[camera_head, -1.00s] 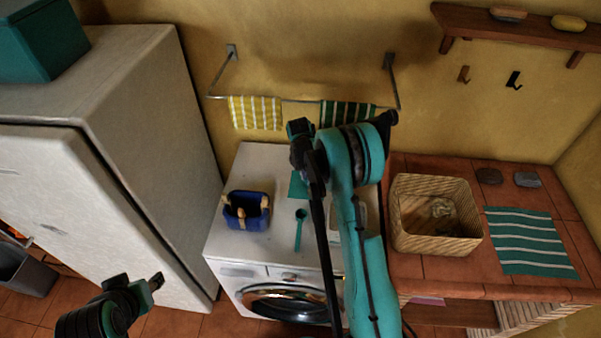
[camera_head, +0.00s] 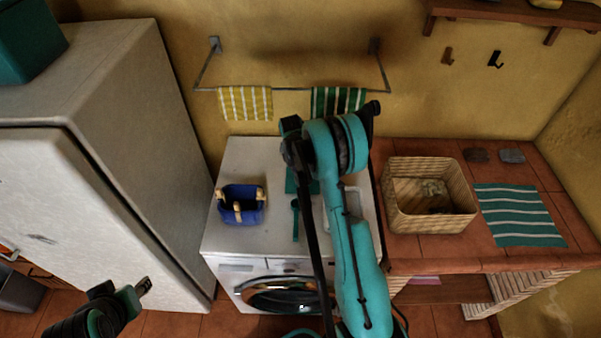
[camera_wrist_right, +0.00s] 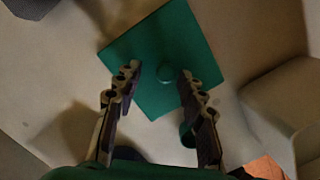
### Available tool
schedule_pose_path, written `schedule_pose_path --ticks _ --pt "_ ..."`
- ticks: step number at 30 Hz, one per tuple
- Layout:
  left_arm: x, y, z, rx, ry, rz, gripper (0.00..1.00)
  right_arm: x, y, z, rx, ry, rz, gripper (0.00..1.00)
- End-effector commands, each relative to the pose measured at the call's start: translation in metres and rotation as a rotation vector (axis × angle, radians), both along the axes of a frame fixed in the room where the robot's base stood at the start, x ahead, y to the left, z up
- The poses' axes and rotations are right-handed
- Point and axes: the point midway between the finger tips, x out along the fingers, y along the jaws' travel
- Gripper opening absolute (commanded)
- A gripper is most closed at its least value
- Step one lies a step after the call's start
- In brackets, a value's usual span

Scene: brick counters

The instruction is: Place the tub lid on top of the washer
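The tub lid is a flat green square with a round knob; in the right wrist view the lid (camera_wrist_right: 150,45) lies below my right gripper (camera_wrist_right: 160,85). The gripper's two fingers are apart, one on each side of the knob, with nothing visibly gripped. In the head view my right arm hides most of the lid (camera_head: 291,182), which appears to lie on the back part of the washer's white top (camera_head: 262,158). My left gripper (camera_head: 143,287) is low at the left, away from the washer; its finger opening is unclear.
On the washer stand a blue basket (camera_head: 241,208) with wooden pegs, a teal scoop (camera_head: 296,222) and a pale tray (camera_head: 353,200) partly behind my arm. A wicker basket (camera_head: 430,215) and striped cloth (camera_head: 522,215) lie on the right counter. A towel rail (camera_head: 292,90) hangs behind.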

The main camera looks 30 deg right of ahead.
Motion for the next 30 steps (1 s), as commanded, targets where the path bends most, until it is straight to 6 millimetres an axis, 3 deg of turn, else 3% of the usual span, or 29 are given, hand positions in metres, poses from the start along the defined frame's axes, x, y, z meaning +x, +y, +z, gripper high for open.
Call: schedule_pose_path --ticks 7,19,30 --pt "0.0 0.0 0.004 0.0 0.0 0.0 0.4 0.0 0.0 0.008 0.0 0.0 -0.001 0.4" --pt "0.0 0.0 0.013 0.0 0.0 0.0 0.4 -0.003 0.01 0.07 0.0 0.0 -0.001 0.4" --pt "0.0 0.0 0.013 0.0 0.0 0.0 0.4 -0.003 0.011 0.076 0.0 0.0 -0.001 0.4"
